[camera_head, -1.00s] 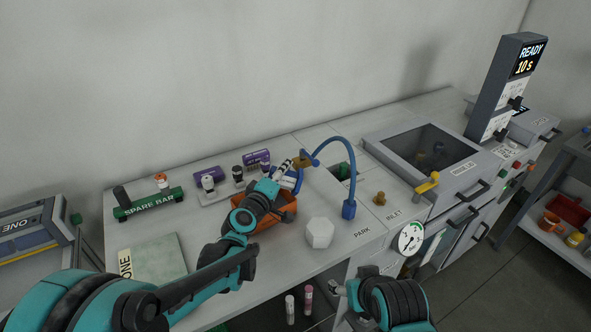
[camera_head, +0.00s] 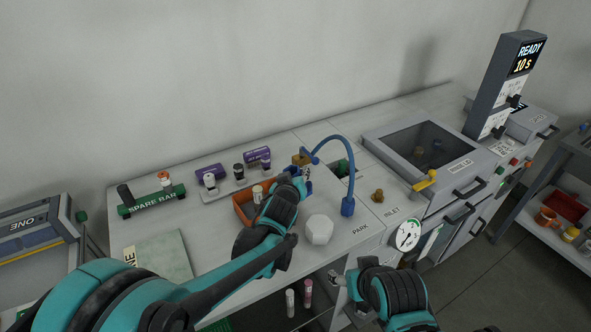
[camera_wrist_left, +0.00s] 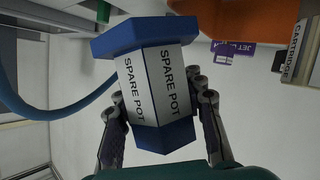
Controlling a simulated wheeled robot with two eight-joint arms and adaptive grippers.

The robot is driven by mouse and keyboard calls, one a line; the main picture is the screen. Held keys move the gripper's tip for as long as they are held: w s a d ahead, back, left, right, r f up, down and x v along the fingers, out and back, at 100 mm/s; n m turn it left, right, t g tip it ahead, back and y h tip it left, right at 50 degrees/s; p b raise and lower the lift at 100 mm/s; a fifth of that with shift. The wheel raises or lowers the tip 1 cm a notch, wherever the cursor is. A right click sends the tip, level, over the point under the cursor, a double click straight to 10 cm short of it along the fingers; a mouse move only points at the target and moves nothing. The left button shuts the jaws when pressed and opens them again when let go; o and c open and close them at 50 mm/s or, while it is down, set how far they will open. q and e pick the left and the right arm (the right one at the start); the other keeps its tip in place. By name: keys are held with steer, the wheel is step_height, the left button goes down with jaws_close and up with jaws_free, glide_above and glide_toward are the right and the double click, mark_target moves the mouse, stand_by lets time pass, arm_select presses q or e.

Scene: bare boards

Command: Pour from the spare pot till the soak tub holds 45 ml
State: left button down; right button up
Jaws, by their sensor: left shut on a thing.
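The spare pot (camera_wrist_left: 160,85) is a blue and white faceted pot, labelled SPARE POT, between the fingers of my left gripper (camera_wrist_left: 160,128) in the left wrist view. The left gripper is shut on it. In the head view the left gripper (camera_head: 304,176) is over the bench by the blue hose, and the pot is mostly hidden by the hand. An orange open container (camera_head: 241,211) stands left of it, partly behind my arm; I read no soak tub label. My right gripper (camera_head: 337,280) is low in front of the bench; its jaws are unclear.
A blue hose (camera_head: 350,165) arches beside my left gripper. A white faceted block (camera_head: 319,230) stands near the front edge. The spare rack (camera_head: 152,202) and purple boxes (camera_head: 209,172) are behind left. A lidded machine (camera_head: 420,155) is at right.

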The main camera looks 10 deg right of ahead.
arm_select(q)
steer(key=shift+d+f+m+y, duration=0.1)
steer(key=shift+d+m+y, duration=0.25)
steer(key=shift+m+y, duration=0.25)
steer(key=shift+r+m+y+p, duration=0.4)
steer(key=shift+r+m+p, duration=0.4)
steer(key=shift+r+p, duration=0.6)
steer(key=shift+r, duration=0.1)
steer(key=shift+s, duration=0.1)
